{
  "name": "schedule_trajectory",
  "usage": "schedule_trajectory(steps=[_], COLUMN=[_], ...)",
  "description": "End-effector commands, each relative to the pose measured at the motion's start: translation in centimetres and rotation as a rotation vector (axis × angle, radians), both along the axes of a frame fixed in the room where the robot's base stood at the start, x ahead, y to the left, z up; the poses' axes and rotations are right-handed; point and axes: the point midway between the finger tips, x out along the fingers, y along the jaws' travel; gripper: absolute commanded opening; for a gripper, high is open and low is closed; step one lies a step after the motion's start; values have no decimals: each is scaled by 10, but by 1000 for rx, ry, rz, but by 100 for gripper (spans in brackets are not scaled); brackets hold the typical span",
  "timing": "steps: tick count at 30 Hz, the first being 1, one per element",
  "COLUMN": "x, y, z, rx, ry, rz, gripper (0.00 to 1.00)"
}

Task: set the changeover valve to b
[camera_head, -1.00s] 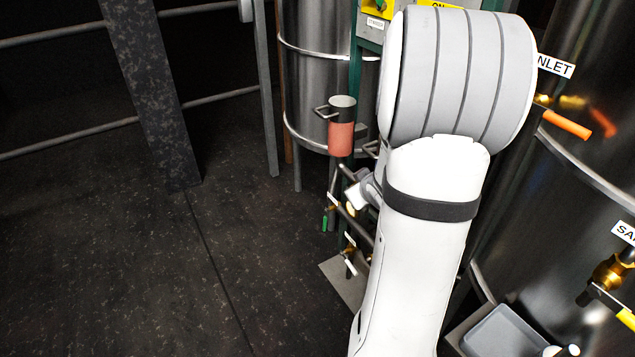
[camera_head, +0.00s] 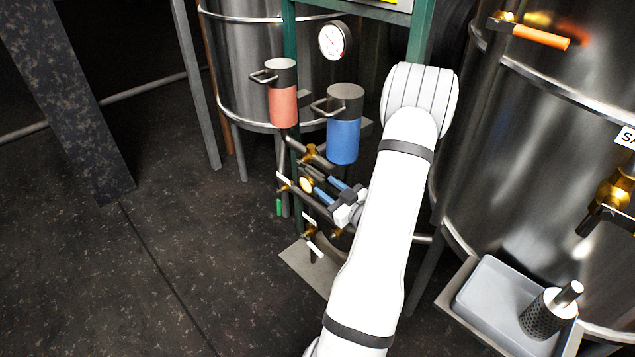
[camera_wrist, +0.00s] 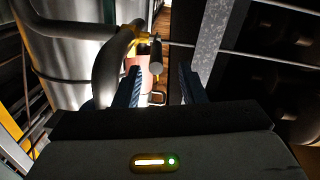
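My gripper (camera_head: 324,186) is at the pipework below the two canisters, its blue fingers pointing up and left. In the wrist view its two fingers (camera_wrist: 160,67) stand apart with a clear gap. A brass valve body with a round pale face (camera_head: 306,184) lies just beyond the fingertips; I cannot tell whether they touch it. Another brass fitting (camera_head: 311,152) sits above it. In the wrist view a grey rod end (camera_wrist: 156,68) shows between the fingers, below a brass fitting (camera_wrist: 140,32). Which fitting is the changeover valve, and its setting, I cannot read.
A red canister (camera_head: 283,106) and a blue canister (camera_head: 344,140) hang above the gripper. A gauge (camera_head: 334,41) is behind. A green handle (camera_head: 279,207) hangs at left. A large steel tank (camera_head: 540,130) and a grey tray (camera_head: 490,290) are at right. Floor at left is clear.

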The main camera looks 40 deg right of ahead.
Motion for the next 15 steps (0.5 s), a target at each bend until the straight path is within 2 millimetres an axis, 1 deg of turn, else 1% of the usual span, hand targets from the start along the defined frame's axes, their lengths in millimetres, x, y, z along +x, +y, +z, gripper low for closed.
schedule_trajectory(steps=[1, 6, 10, 15], x=[9, 30, 39, 42], y=[-1, -4, -6, -7], z=[-1, -1, -1, 0], rx=[-3, -3, -1, 0], ry=[0, 0, 1, 2], rz=[0, -8, -14, -18], gripper=[37, 37, 37, 37])
